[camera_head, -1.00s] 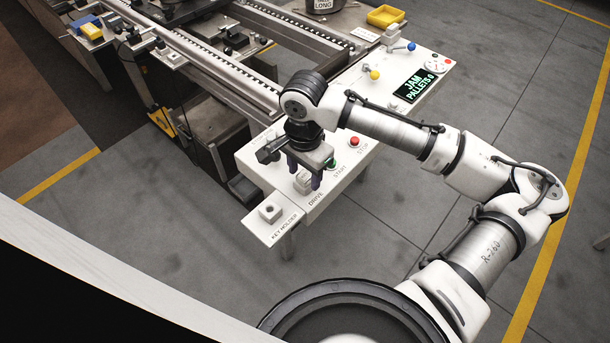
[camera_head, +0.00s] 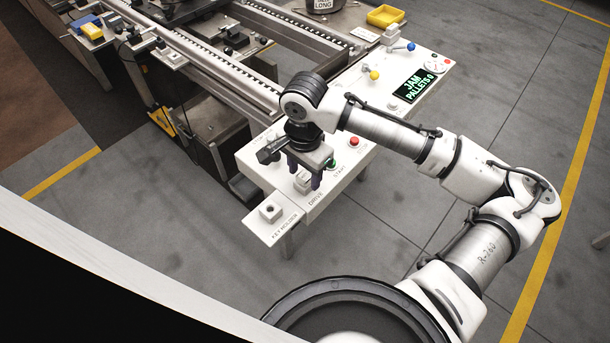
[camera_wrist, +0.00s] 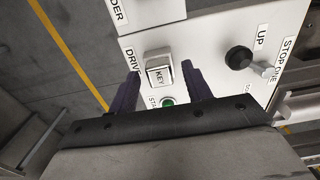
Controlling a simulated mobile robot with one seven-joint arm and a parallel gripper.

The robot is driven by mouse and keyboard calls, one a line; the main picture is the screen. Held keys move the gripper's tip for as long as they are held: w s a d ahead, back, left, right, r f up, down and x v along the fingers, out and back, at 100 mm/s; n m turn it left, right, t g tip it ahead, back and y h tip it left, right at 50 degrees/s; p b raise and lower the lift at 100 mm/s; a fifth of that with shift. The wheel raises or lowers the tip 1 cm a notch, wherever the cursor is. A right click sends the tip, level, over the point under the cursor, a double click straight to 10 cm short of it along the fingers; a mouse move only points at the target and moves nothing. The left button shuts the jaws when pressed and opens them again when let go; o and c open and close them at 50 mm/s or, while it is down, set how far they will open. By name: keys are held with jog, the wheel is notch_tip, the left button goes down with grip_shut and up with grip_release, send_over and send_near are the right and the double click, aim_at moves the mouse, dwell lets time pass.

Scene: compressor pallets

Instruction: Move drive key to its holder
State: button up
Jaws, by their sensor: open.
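The drive key (camera_wrist: 161,75) is a light block marked KEY, seated at the DRIVE label on the white control panel. In the head view the drive key (camera_head: 302,184) is partly hidden by my gripper. My gripper (camera_head: 304,177) is open above the panel, pointing down. In the wrist view its two dark fingers (camera_wrist: 161,87) stand apart on either side of the key's near end. Whether they touch it cannot be told. The key holder (camera_head: 269,211) is a small block with a dark hole on the white plate at the panel's near left corner; nothing is in it.
A green START button (camera_head: 331,162) and a red STOP button (camera_head: 354,141) sit close to my gripper. A black knob (camera_wrist: 239,58) marked UP is to the right in the wrist view. Yellow and blue knobs, a display reading JAM and the conveyor lie farther back.

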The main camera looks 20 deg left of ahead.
jog(key=shift+c, duration=0.3)
grip_shut()
jog(key=shift+r+p, duration=2.85)
jog(key=shift+r, duration=0.2)
jog(key=shift+a, duration=0.1)
